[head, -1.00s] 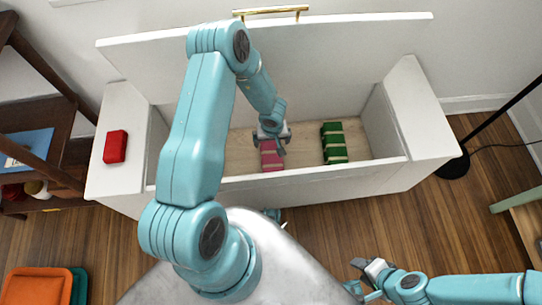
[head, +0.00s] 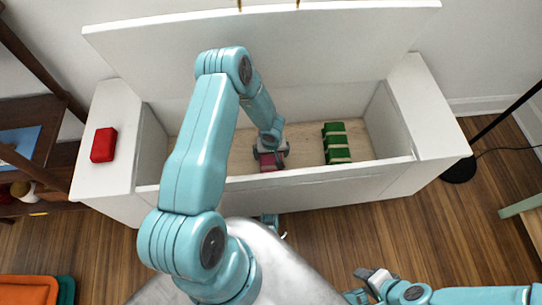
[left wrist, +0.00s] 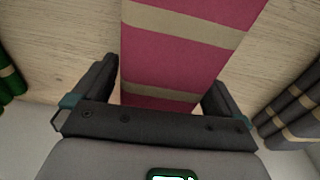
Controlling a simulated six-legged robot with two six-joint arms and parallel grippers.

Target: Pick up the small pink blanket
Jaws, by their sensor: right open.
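The small pink blanket (head: 268,168) lies folded on the floor of the white chest (head: 225,188), partly hidden under my left gripper (head: 270,153). In the left wrist view the blanket (left wrist: 185,55) is deep pink with tan bands. My left gripper (left wrist: 162,82) is open there, with one finger on each side of the near end of the blanket. The fingers are not visibly closed on it. My right gripper (head: 362,286) is open and empty, low in front of the chest.
A green banded blanket (head: 336,142) lies to the right inside the chest. The left wrist view also shows a dark grey banded bundle (left wrist: 295,115). The chest lid (head: 330,45) stands open behind. A red block (head: 104,145) sits on the chest's left end.

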